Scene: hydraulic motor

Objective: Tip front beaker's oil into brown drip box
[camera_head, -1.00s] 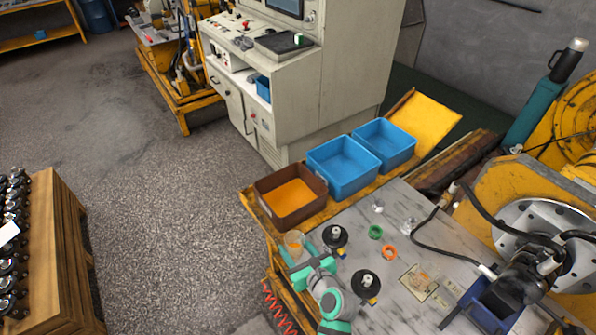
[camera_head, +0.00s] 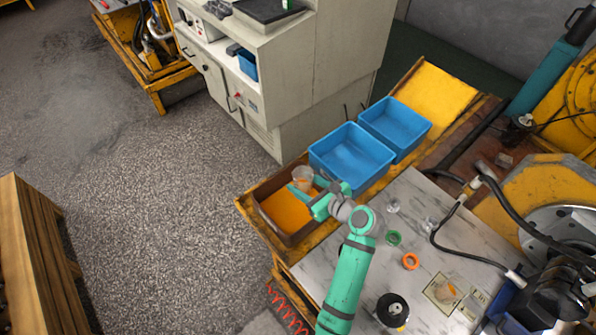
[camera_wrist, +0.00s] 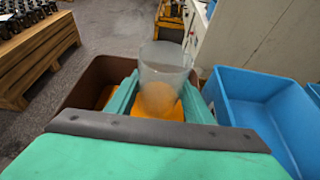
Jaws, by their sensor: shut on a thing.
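My gripper (camera_head: 304,191) is shut on a clear beaker (camera_head: 303,175) with amber oil low inside it. In the wrist view the beaker (camera_wrist: 165,66) stands between the two teal fingers, close to upright, with its oil at the bottom. The gripper and beaker are above the brown drip box (camera_head: 266,190), near its back right part. The box (camera_wrist: 91,75) holds orange-yellow liquid or a surface of that colour. The beaker's lower part is partly hidden by the fingers.
Two blue bins (camera_head: 374,152) stand right of the brown box, the nearer one close to my gripper. A grey-white worktop (camera_head: 425,210) holds a green ring (camera_head: 394,238), an orange ring (camera_head: 411,261) and a black round part (camera_head: 393,308). A cabinet (camera_head: 300,75) stands behind.

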